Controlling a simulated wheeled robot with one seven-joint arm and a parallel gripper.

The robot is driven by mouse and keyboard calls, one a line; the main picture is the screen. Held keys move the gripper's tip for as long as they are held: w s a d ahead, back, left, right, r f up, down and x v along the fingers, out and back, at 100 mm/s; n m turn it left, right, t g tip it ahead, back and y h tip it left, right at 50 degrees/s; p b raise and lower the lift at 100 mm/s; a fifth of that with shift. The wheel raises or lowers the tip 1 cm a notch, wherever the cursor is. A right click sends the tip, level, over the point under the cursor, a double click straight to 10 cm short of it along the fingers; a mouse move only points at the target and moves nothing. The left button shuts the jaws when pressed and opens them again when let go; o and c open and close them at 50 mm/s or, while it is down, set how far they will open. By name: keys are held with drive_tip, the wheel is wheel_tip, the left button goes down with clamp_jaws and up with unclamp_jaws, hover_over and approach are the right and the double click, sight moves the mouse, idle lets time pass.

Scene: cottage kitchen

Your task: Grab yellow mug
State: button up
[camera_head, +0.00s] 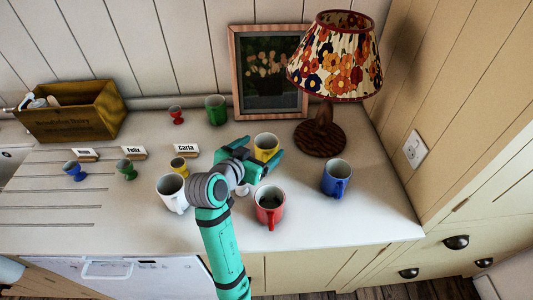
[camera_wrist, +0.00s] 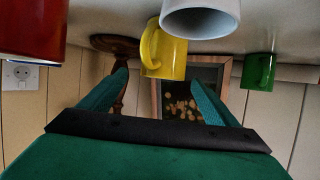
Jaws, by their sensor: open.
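The yellow mug (camera_head: 267,142) stands on the counter in front of the framed picture, left of the lamp. In the head view my gripper (camera_head: 265,148) is open at the mug, with a finger towards each side and hiding its lower part. In the wrist view the yellow mug (camera_wrist: 168,52) appears upside down, its handle at the left. It lies between and beyond the open fingertips of my gripper (camera_wrist: 160,78). I see no clear contact between fingers and mug. A smaller yellow cup (camera_head: 179,165) stands further left.
A red mug (camera_head: 269,207), a blue mug (camera_head: 336,178) and a white mug (camera_head: 171,192) stand nearer the front edge. A green mug (camera_head: 216,110) is behind left. The lamp (camera_head: 322,138) and picture frame (camera_head: 234,75) stand close behind. A white cup (camera_wrist: 200,18) overlaps the yellow mug in the wrist view.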

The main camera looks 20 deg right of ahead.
sight(271, 138)
drive_tip(key=shift+x, duration=2.25)
drive_tip(key=shift+w+a+r, duration=0.1)
drive_tip(key=shift+w+a, duration=0.1)
drive_tip(key=c, duration=1.8)
drive_tip(key=shift+o, duration=0.2)
drive_tip(key=shift+r, duration=0.1)
